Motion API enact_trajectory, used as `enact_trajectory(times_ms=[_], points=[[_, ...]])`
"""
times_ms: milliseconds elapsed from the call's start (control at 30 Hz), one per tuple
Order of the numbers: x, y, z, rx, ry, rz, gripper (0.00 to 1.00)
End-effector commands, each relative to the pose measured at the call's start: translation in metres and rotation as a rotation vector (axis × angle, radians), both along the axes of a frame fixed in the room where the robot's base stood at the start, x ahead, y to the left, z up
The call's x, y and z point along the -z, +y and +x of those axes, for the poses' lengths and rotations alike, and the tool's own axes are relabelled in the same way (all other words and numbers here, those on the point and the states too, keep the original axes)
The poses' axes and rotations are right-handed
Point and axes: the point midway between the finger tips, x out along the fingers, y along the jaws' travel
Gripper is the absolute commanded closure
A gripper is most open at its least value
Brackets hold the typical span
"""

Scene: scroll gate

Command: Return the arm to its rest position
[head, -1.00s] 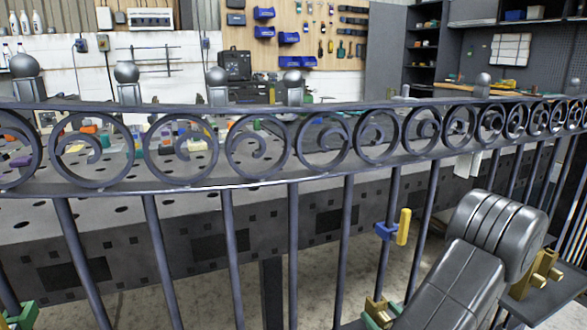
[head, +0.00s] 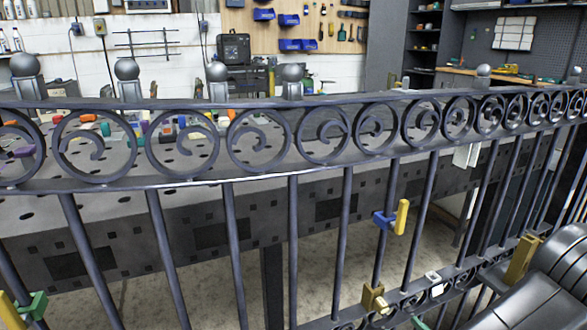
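The scroll gate (head: 232,183) spans the head view, a dark metal gate with a row of scrolls above upright bars and round ball finials along the top. A blue and yellow clamp (head: 392,217) sits on a bar right of centre. A brass-coloured block (head: 374,299) is low on the same part of the gate. Dark segments of my arm fill the lower right corner and run out of the frame. My gripper is not in view.
A perforated workbench (head: 140,228) with several small coloured items stands behind the gate. A green and yellow clamp (head: 30,308) is at the lower left. Tool boards and shelves line the back wall. The gate's middle bars are clear of my arm.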

Motion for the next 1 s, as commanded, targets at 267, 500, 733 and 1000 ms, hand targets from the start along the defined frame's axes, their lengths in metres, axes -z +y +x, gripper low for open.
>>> enact_trajectory(times_ms=[267, 500, 733, 1000], points=[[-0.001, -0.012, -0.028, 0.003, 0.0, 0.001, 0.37], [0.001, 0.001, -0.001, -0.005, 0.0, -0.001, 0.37], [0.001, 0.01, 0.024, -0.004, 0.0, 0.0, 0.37], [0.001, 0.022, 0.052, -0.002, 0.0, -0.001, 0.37]])
